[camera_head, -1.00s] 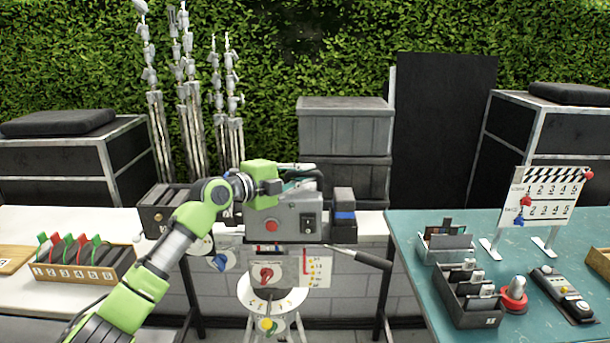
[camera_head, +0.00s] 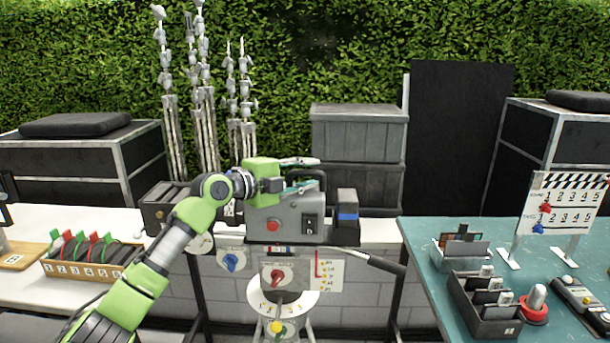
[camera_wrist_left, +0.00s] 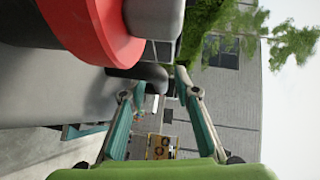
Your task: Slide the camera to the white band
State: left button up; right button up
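The camera (camera_head: 290,215) is a grey box with a red button, a black switch and a black top handle (camera_head: 322,176). It sits on a tripod head (camera_head: 265,275) in the middle of the head view. My left gripper (camera_head: 302,175) is at the top handle, with one finger above and one below it. Its fingers are spread. In the left wrist view the left gripper (camera_wrist_left: 160,80) shows two parted fingers, with a dark rounded part between the tips. The camera's red button (camera_wrist_left: 100,25) looms close there. I cannot make out the white band. My right gripper is out of view.
A white table (camera_head: 40,225) with a numbered box (camera_head: 85,270) stands left. A teal table (camera_head: 425,235) with small trays, a red-based knob (camera_head: 534,305) and a clapperboard (camera_head: 562,205) stands right. A black handle (camera_head: 373,262) sticks out right of the tripod.

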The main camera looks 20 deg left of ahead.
pick_arm(q)
jog(key=v, duration=1.2)
jog(key=shift+f, duration=0.1)
